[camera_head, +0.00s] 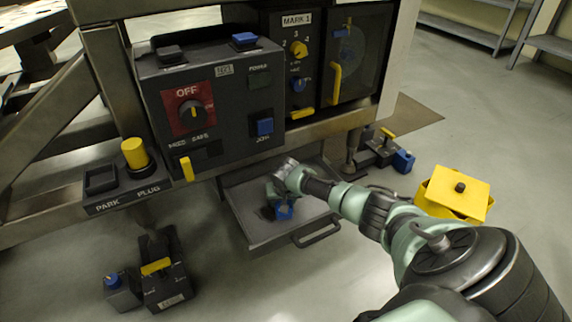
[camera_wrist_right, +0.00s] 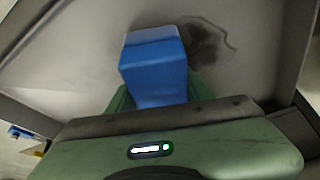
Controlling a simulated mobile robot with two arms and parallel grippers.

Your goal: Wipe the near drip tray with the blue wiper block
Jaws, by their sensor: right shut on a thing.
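The near drip tray (camera_head: 262,232) is a grey metal pan with a front handle, pulled out below the control panel. My right gripper (camera_head: 280,196) reaches down into it from the right and is shut on the blue wiper block (camera_head: 285,212). In the right wrist view the blue wiper block (camera_wrist_right: 153,66) sticks out from between the green fingers (camera_wrist_right: 160,98) over the tray floor (camera_wrist_right: 85,68). A dark stain (camera_wrist_right: 206,44) lies beside the block, to its right. I cannot tell whether the block touches the floor. My left gripper is not in view.
The control panel (camera_head: 210,110) with knobs and levers overhangs the tray. The tray's handle (camera_head: 317,233) sticks out in front. A yellow-lidded container (camera_head: 457,194) stands on the floor at right. Boxes with yellow levers stand on the floor at left (camera_head: 160,272) and behind right (camera_head: 378,150).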

